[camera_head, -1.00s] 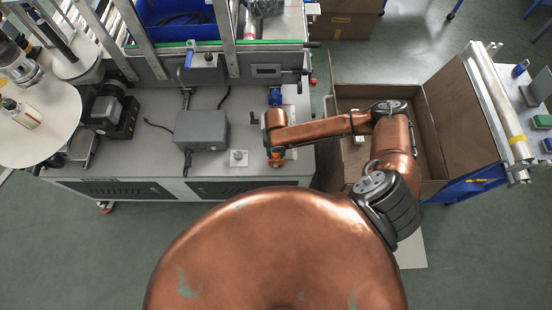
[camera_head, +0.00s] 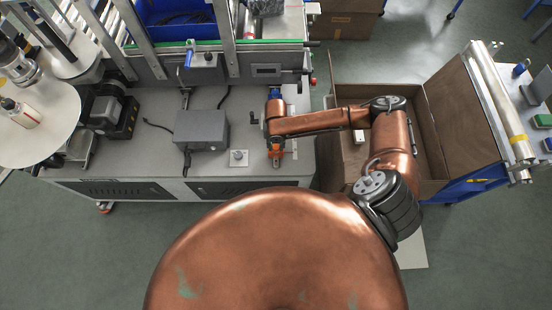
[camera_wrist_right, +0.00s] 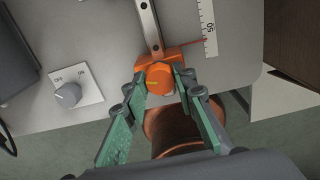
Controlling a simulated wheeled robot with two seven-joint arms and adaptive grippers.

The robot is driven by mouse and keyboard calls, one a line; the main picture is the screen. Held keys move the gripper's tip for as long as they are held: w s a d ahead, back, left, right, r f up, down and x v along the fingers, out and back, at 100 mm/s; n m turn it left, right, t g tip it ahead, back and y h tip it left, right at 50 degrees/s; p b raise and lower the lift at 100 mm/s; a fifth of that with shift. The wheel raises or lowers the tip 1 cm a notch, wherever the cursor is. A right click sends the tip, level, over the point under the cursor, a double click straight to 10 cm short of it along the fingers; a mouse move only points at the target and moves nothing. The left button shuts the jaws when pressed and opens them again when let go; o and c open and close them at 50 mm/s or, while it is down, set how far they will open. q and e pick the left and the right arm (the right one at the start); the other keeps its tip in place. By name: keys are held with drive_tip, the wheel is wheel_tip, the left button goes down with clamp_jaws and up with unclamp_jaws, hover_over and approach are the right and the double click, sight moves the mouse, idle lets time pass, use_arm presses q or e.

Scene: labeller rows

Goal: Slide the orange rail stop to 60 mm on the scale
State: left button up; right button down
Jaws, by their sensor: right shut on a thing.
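The orange rail stop (camera_wrist_right: 175,58) sits on a metal rail (camera_wrist_right: 150,22) in the right wrist view, with a round orange knob (camera_wrist_right: 160,78) on its near side. Its thin red pointer reaches right to the white scale (camera_wrist_right: 208,18), close to the mark labelled 50. My right gripper (camera_wrist_right: 161,88) is shut on the rail stop, its green-padded fingers on either side of the knob. In the head view my right gripper (camera_head: 276,154) is at the right end of the bench, and my wrist hides much of the rail. My left gripper is out of view.
An off/on knob (camera_wrist_right: 68,95) on a white plate is left of the rail. A grey box (camera_head: 201,130) stands farther left on the bench (camera_head: 150,165). An open cardboard box (camera_head: 435,125) is to the right, beneath my arm.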

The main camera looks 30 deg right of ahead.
drive_tip(key=shift+w+d, duration=0.35)
drive_tip(key=shift+w, duration=0.2)
drive_tip(key=shift+w+d, duration=0.3)
drive_tip(key=shift+w, duration=0.2)
drive_tip(key=c, duration=1.5)
unclamp_jaws()
wheel_tip(320, 180, up, 12)
